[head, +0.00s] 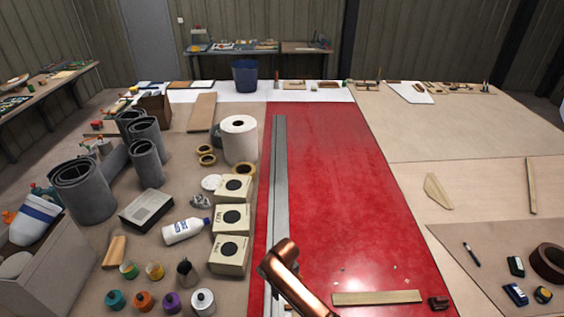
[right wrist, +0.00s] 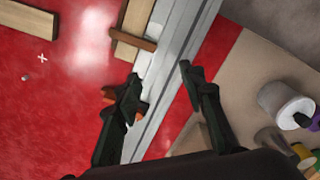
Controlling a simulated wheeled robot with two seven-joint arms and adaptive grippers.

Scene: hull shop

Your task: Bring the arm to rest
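My right gripper (right wrist: 160,78) shows in the right wrist view with its two dark fingers spread apart. I see nothing held between the fingertips. It is over the long grey metal rail (right wrist: 185,38), beside the red panel (right wrist: 60,110); I cannot tell its exact height above them. In the head view a copper-coloured link of my arm (head: 300,290) reaches in from the bottom edge over the rail and the red panel. The right gripper is out of the head view. My left gripper is in neither view.
A pale wood strip (head: 377,298) and a small brown block (head: 438,303) lie on the red panel. Left of the rail (head: 278,170) stand boxes (head: 231,220), a white bottle (head: 184,231), a paper roll (head: 239,138) and several paint jars. The panel's middle is mostly clear.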

